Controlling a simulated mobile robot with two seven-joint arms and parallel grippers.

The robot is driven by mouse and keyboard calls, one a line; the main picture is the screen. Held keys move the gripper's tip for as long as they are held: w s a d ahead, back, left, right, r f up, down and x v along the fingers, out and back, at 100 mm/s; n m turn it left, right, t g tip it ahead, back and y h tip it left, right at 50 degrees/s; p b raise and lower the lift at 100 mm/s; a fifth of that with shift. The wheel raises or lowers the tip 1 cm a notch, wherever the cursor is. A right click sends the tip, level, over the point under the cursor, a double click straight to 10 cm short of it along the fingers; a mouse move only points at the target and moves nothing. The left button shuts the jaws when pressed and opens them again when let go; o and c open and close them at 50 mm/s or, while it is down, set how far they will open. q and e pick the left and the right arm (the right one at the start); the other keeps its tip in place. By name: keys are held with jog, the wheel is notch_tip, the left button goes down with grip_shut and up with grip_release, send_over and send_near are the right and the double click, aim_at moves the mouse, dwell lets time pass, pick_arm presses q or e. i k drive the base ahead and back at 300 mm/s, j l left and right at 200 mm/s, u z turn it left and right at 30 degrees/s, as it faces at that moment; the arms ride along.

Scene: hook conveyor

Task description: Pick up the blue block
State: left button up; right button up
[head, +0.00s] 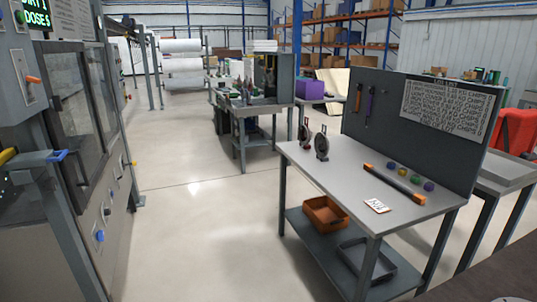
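No object shows clearly as a blue block. Several small coloured pieces lie in a row on the grey workbench (345,180) at right. One is bluish-purple (391,165), one yellow-green (402,171), one green (415,179), and another bluish-purple (429,186). They are too small to tell their exact shape. Neither of my grippers shows in the head view.
An orange-ended dark bar (394,184), a white card (377,206) and two dark upright tools (321,146) are on the bench. An orange bin (325,213) and dark tray (366,259) sit below. A grey machine (75,120) stands left. Open floor (200,225) lies between.

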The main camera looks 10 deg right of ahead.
aim_at(390, 166)
jog(key=i+j+u, duration=0.1)
jog(key=i+u, duration=0.35)
jog(key=i, duration=0.7)
jog(key=i+z, duration=0.3)
jog(key=i, duration=0.25)
jog(key=i+j+z, duration=0.3)
jog(key=i, duration=0.2)
jog(key=i+j+z, duration=0.15)
jog(key=i+z, duration=0.25)
jog(key=i+j+z, duration=0.15)
jog(key=z, duration=0.25)
jog(key=i+j+z, duration=0.2)
jog(key=j+z, duration=0.15)
jog(key=i+j+z, duration=0.15)
jog(key=j+z, duration=0.25)
jog(key=i+j+z, duration=0.15)
jog(key=j, duration=0.2)
jog(key=j+z, duration=0.15)
jog(key=j, duration=0.2)
